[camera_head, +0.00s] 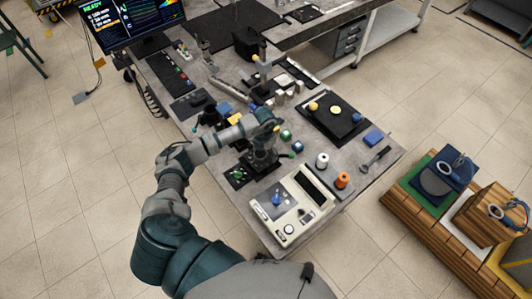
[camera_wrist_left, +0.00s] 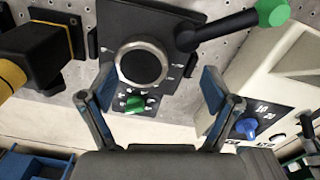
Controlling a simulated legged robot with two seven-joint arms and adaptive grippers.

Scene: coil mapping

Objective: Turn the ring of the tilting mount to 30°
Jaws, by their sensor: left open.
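In the left wrist view, a silver ring (camera_wrist_left: 117,65) surrounds a black round face on a black plate (camera_wrist_left: 185,30). Small white marks lie around the ring; their numbers are too small to read. A green knob (camera_wrist_left: 136,105) sits below it. A black lever (camera_wrist_left: 215,32) with a green end (camera_wrist_left: 273,12) reaches to the upper right. My left gripper (camera_wrist_left: 158,90) is open and empty, its fingers on either side of the ring and apart from it. In the head view my left gripper (camera_head: 262,158) is over the mount and hides much of it. My right gripper is out of view.
A cream instrument (camera_head: 290,213) with a blue knob (camera_wrist_left: 246,127) stands close to the right of the mount. A black and yellow part (camera_wrist_left: 40,50) is at the left in the wrist view.

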